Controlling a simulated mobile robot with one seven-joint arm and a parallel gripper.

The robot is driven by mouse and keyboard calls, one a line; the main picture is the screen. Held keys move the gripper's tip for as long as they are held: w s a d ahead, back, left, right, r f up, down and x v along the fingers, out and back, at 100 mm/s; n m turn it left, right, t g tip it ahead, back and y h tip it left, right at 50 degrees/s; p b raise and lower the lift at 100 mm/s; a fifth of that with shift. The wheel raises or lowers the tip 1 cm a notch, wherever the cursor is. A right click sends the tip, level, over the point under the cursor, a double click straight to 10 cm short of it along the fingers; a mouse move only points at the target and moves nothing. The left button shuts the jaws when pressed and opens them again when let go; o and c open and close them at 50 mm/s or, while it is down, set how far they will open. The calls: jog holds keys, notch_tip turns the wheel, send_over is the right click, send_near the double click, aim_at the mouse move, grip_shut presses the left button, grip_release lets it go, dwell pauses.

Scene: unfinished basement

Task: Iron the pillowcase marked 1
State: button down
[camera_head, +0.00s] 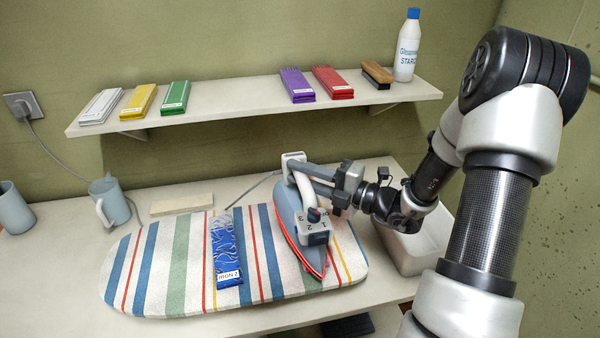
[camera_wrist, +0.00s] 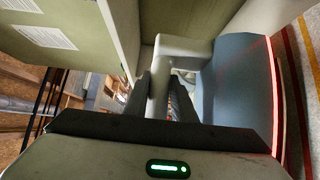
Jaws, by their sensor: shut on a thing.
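A blue patterned folded cloth (camera_head: 227,245) lies on the striped ironing board (camera_head: 165,262). Its white tag seems to read "IRON 2", though it is small. No cloth shows a legible 1. A blue-grey iron (camera_head: 289,212) with a white handle and a red glowing edge is over the right part of the board, right of the cloth, its tip towards the front. I cannot tell if its sole touches the board. A dial numbered 1, 2, 3 is on it. My gripper (camera_head: 322,188) is shut on the iron's handle; the wrist view shows the fingers around the handle (camera_wrist: 160,75).
A wall shelf (camera_head: 215,112) holds several labelled coloured bundles, a brush (camera_head: 377,75) and a starch bottle (camera_head: 407,48). A grey jug (camera_head: 110,203) and a pale flat slab (camera_head: 181,204) stand behind the board. A white bin (camera_head: 425,245) is at right, close to my arm.

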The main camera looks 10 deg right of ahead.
aim_at(305, 179)
jog(key=shift+s+p, duration=0.4)
jog(key=shift+s, duration=0.5)
jog(key=shift+w+p, duration=0.8)
jog(key=shift+w, duration=0.95)
dwell(0.5)
jog(key=shift+s+p, duration=0.5)
jog(key=shift+s, duration=0.25)
dwell(0.4)
dwell(0.8)
notch_tip(305, 179, up, 9)
jog(key=p, duration=1)
jog(key=shift+r, duration=0.15)
jog(key=shift+s+d+f+m+t+h, duration=0.1)
jog(key=shift+s+f+m+t+h, duration=1.9)
jog(key=shift+f+h, duration=0.3)
